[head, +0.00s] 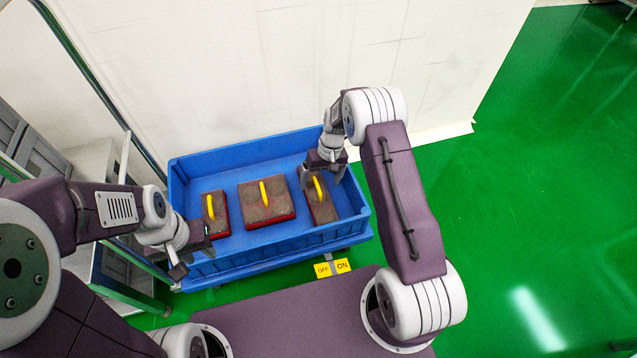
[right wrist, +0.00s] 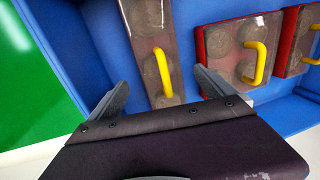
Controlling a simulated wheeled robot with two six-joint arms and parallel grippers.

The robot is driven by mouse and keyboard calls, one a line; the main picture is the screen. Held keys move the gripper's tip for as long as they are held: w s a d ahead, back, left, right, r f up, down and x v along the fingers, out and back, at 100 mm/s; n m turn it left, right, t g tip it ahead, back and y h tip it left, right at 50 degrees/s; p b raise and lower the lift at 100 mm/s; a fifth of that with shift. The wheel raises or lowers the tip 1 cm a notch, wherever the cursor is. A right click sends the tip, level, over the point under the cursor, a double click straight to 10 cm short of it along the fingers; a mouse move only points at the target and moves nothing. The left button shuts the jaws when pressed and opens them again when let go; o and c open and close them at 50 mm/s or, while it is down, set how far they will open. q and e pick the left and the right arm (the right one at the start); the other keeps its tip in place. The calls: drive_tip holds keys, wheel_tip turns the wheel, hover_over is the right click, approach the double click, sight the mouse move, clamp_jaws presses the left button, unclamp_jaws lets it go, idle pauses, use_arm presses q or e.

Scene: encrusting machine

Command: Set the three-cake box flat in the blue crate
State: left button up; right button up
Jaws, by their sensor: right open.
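The narrow box at the right end of the blue crate (head: 262,263) looks like the three-cake box (head: 324,210). It has a clear top over round brown cakes in a row, a red base and a yellow handle. It appears to lie flat on the crate floor. My right gripper (head: 322,174) is over its far part, open. In the right wrist view the box (right wrist: 146,38) passes between the spread fingers (right wrist: 162,88), its near end hidden by the gripper. My left gripper (head: 193,262) is by the crate's near left corner; its jaw opening is unclear.
A wider box (head: 267,212) with a yellow handle lies mid-crate, and another narrow box (head: 221,226) at the left. Bare crate floor shows between the boxes. A white wall stands behind the crate. A yellow OFF/ON label (head: 332,268) is in front.

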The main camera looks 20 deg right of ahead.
sight(324, 189)
drive_tip(key=s+d+r+p, duration=0.1)
drive_tip(key=s+r+p, duration=0.1)
drive_tip(key=s+r, duration=0.35)
drive_tip(key=s+r+p, duration=0.1)
drive_tip(key=s+r, duration=0.1)
drive_tip(key=r, duration=0.7)
use_arm(q)
wheel_tip(324, 189, up, 4)
drive_tip(key=shift+r, duration=0.15)
use_arm(e)
drive_tip(key=s+r+t+h, duration=0.1)
drive_tip(key=s+r, duration=0.3)
drive_tip(key=s, duration=1)
drive_tip(key=shift+d+m+h, duration=0.25)
drive_tip(key=shift+m+h, duration=0.05)
drive_tip(key=shift+h, duration=0.1)
